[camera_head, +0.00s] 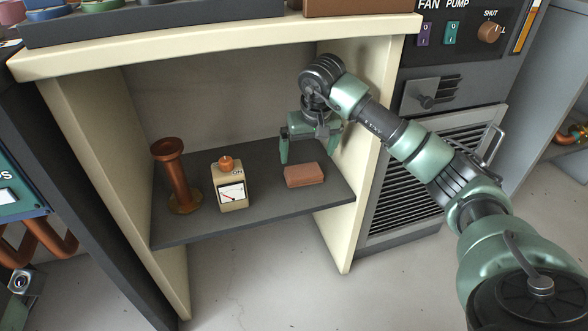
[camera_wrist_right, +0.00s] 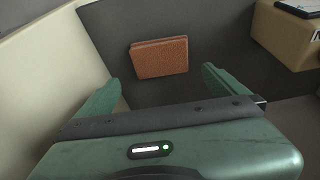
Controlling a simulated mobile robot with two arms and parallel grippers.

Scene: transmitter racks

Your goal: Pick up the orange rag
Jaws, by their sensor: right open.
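The orange rag (camera_head: 305,175) is a small flat folded block, brownish orange, lying on the dark shelf (camera_head: 262,215) inside the cream cabinet. My right gripper (camera_head: 308,160) is above and just behind it in the head view, fingers pointing down. In the right wrist view the rag (camera_wrist_right: 159,57) lies beyond and between the two open fingertips (camera_wrist_right: 160,88), apart from them. The right gripper is open and empty. My left gripper is in neither view.
A cream meter box (camera_head: 229,190) with an orange knob stands left of the rag. A copper spool-shaped post (camera_head: 173,180) stands farther left. The cabinet's right wall (camera_head: 358,150) is close to my right gripper. The shelf's front edge is open.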

